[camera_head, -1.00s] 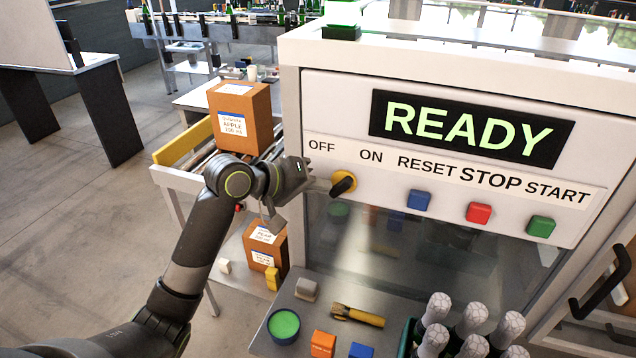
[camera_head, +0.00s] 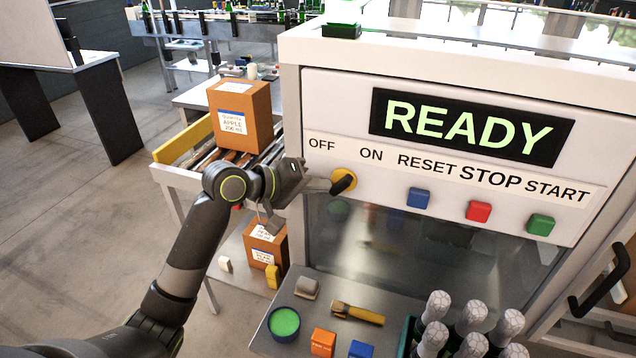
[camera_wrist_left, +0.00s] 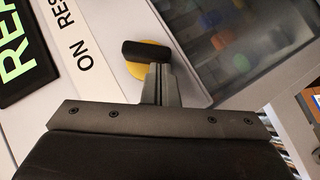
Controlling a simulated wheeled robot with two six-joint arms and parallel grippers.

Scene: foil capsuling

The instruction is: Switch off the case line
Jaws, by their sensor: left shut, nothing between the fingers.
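The rotary switch (camera_head: 344,180) has a yellow base and a black handle, on the white panel under the OFF and ON labels. Its handle slants from lower left to upper right. The display (camera_head: 470,129) above reads READY in green. My left gripper (camera_head: 324,186) is shut and empty, its fingertips at the left end of the handle. In the left wrist view, the closed fingers (camera_wrist_left: 159,84) point at the black handle (camera_wrist_left: 147,51) and overlap the yellow base. I cannot tell whether they touch. My right gripper is not in view.
Blue (camera_head: 419,198), red (camera_head: 479,211) and green (camera_head: 541,225) buttons sit right of the switch. A carton (camera_head: 240,115) stands on the conveyor behind my left arm.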

